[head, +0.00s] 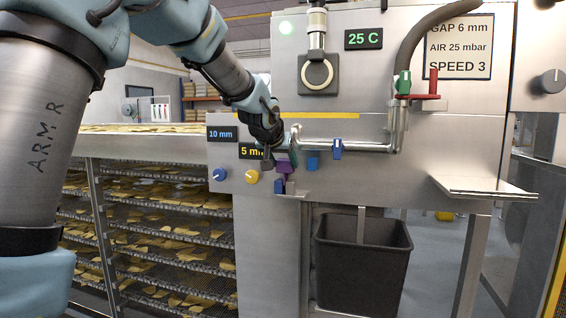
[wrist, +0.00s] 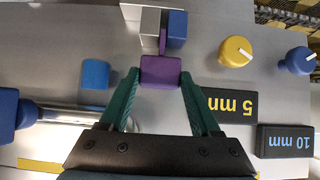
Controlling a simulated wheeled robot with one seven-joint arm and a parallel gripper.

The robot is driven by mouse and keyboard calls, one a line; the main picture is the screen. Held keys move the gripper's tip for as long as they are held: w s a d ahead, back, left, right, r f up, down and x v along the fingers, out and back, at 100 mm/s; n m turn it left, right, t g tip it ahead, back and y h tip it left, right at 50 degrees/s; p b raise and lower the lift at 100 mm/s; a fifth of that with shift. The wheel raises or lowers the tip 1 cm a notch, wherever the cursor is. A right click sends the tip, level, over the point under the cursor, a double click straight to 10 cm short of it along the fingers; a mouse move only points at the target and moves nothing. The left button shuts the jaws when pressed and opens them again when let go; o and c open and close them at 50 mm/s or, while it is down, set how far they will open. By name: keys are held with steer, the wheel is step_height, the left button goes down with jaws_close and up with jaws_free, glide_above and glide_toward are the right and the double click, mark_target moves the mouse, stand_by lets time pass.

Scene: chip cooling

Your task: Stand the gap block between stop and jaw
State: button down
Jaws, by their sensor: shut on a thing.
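My gripper (wrist: 161,80) has its two green fingers shut on the purple gap block (wrist: 161,70) in the wrist view. A thin purple part runs from the block into the narrow gap between a grey piece (wrist: 139,24) and a blue piece (wrist: 176,29), which look like the stop and jaw. I cannot tell whether it touches either one or rests on anything. In the head view my gripper (head: 287,153) is at the front panel, with the purple block (head: 285,167) just above the blue piece (head: 279,187).
A blue square (head: 312,161) and a pipe with a blue-handled valve (head: 337,149) lie just right of the gripper. Blue (head: 219,174) and yellow (head: 252,177) knobs sit left, under the 10 mm and 5 mm displays. A dark bin (head: 362,265) stands below.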

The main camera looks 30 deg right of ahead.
steer(key=shift+f+b, duration=0.9)
steer(key=shift+f, duration=0.15)
jaws_free()
steer(key=v, duration=1.1)
steer(key=shift+w, duration=0.1)
